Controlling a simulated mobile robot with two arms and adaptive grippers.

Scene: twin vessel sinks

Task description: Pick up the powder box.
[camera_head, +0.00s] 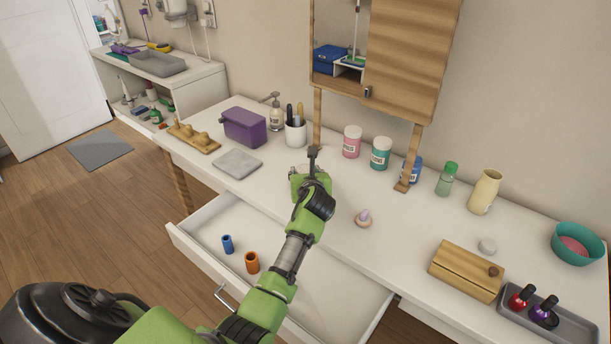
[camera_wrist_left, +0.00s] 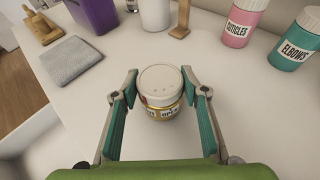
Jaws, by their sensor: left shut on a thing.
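The powder box (camera_wrist_left: 161,82) appears to be the small round jar with a white, dotted lid and a gold band with dark lettering. It stands upright between the fingers of my left gripper (camera_wrist_left: 160,92) in the left wrist view. My left gripper is shut on it, one finger on each side. In the head view my left gripper (camera_head: 308,172) is over the white counter (camera_head: 345,245), behind the open drawer, and mostly hides the jar. My right gripper is not in view.
A pink jar (camera_head: 352,141) and a teal jar (camera_head: 381,153) stand behind, near a wooden mirror post (camera_head: 411,160). A purple box (camera_head: 244,127) and grey cloth (camera_head: 237,163) lie left. The open drawer (camera_head: 335,290) holds blue and orange cylinders. A wooden box (camera_head: 465,270) is right.

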